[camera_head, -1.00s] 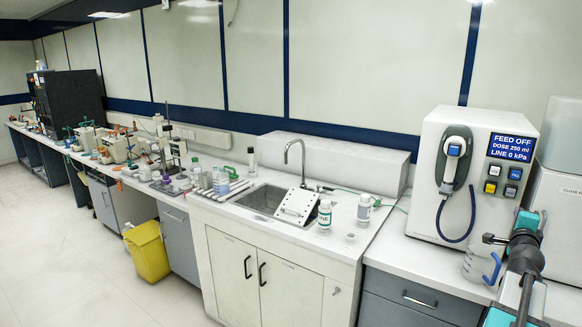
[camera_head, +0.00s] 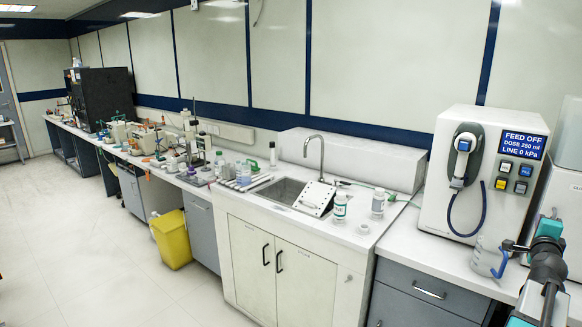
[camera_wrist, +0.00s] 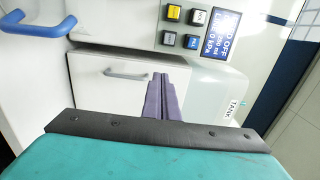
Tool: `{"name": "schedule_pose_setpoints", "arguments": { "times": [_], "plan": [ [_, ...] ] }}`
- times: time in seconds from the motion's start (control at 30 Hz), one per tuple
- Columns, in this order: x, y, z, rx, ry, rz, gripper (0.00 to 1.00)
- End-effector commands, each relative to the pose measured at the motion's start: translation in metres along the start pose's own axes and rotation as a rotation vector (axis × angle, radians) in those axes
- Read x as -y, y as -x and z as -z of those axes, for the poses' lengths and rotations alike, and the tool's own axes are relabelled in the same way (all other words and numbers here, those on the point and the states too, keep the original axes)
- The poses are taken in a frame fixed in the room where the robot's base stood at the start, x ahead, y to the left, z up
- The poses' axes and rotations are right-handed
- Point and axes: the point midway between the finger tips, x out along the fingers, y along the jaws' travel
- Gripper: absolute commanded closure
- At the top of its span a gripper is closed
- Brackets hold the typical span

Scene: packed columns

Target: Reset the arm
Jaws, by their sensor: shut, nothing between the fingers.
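My gripper (camera_wrist: 161,97) shows in the wrist view as two purple fingers pressed together, shut and empty. My teal and dark arm (camera_head: 548,260) is at the lower right of the head view, in front of the worktop beside the white dispenser (camera_head: 445,160). My fingertips are not clearly visible there.
A clear jug with a blue handle (camera_head: 487,258) stands on the worktop close to my arm. The dispenser screen (camera_head: 521,144) reads FEED OFF. A yellow bin (camera_head: 171,240) stands on the floor, which is open at the left.

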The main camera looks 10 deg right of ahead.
Motion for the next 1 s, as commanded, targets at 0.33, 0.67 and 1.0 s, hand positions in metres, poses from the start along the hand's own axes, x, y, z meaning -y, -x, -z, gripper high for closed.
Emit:
{"name": "schedule_pose_setpoints", "arguments": {
  "times": [0.33,0.67,1.0],
  "plan": [
    [-0.041,-0.006,-0.061,0.072,-0.004,-0.039,1.0],
    [-0.133,0.0,-0.169,0.199,-0.002,-0.131,1.0],
    [-0.25,0.038,-0.286,0.352,0.054,-0.26,1.0]
  ]
}}
